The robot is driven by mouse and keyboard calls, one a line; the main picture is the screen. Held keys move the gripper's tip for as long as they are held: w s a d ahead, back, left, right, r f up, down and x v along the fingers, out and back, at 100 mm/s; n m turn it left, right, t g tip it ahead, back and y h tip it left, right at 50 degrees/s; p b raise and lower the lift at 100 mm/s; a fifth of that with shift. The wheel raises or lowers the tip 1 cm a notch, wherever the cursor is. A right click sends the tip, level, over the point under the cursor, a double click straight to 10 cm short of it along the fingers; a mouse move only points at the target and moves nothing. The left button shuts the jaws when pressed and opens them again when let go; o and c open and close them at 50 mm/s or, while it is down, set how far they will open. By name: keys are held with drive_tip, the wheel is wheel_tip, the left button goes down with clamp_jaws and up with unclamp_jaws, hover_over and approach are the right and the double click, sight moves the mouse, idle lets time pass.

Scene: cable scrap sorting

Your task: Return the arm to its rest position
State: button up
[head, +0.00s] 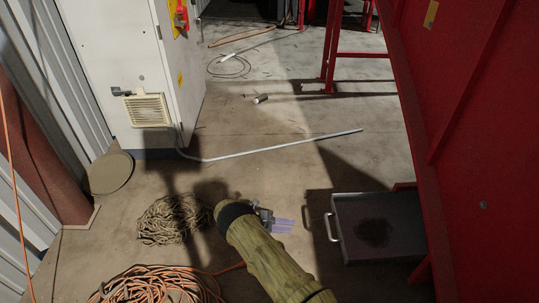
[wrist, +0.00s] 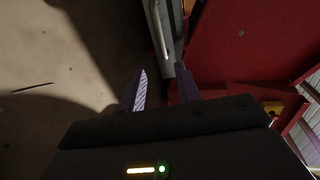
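My arm (head: 262,255), in an olive sleeve, reaches up from the bottom of the head view. My gripper (head: 287,226) is at its end, over the concrete floor, left of a grey metal tray. In the wrist view my gripper (wrist: 161,75) has its two purple fingers spread apart with nothing between them. The tray's edge and handle (wrist: 158,30) show beyond the fingers. No held object shows in either view.
The grey tray (head: 408,250) is beside a red metal structure (head: 480,150) on the right. A rope coil (head: 172,219) and an orange cable coil (head: 155,285) lie left of my arm. A pale conduit (head: 270,148) crosses the floor before a white cabinet (head: 120,60).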

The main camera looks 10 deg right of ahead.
drive_tip(key=s+d+r+m+g+y+p, duration=0.1)
drive_tip(key=s+r+m+y+p, duration=0.3)
drive_tip(key=r+m, duration=0.7)
drive_tip(key=s+d+r+m+y+p, duration=0.15)
drive_tip(key=r+m+y+p, duration=0.35)
drive_tip(key=r, duration=1)
drive_tip(key=s+a+r+m+t+y+p, duration=0.1)
drive_tip(key=s+r+m+t+y+p, duration=0.2)
drive_tip(key=s+r+m, duration=0.65)
drive_tip(key=s+a+r+m+t+y+p, duration=0.15)
drive_tip(key=s+r+m+y+p, duration=0.25)
drive_tip(key=s+r+m, duration=0.5)
wheel_tip(320, 180, up, 40)
drive_tip(key=w+p, duration=0.2)
drive_tip(key=p, duration=3.4)
drive_tip(key=shift+d+t+p, duration=0.25)
drive_tip(key=shift+t+p, duration=0.1)
drive_tip(key=shift+p, duration=0.05)
